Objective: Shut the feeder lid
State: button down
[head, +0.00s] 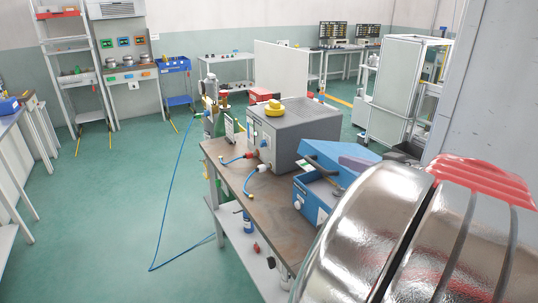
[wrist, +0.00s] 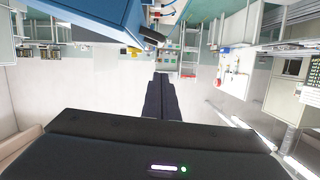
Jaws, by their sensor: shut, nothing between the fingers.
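The feeder (head: 312,198) is a blue box on the near right part of the brown-topped workbench. Its blue lid (head: 338,158) is raised at a slant, with a dark gap between lid and box. My gripper (wrist: 161,78) shows in the wrist view with its two dark fingers together and nothing between them. A blue body, which looks like part of the feeder (wrist: 105,14), is at the upper left of that view, apart from the fingers. In the head view the feeder's right side is hidden behind shiny metal, and I cannot clearly make out my gripper.
A grey machine (head: 295,130) with a yellow item on top stands behind the feeder on the workbench (head: 235,180). Blue cables lie at the bench's left edge, and a blue hose (head: 170,200) runs over the floor.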

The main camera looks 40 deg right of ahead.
aim_at(316, 164)
jog(key=x, duration=0.9)
jog(key=shift+w+f, duration=0.1)
jog(key=shift+w, duration=0.1)
jog(key=f, duration=0.3)
jog(key=shift+w+a, duration=0.1)
jog(key=shift+w, duration=0.2)
jog(key=shift+f, duration=0.55)
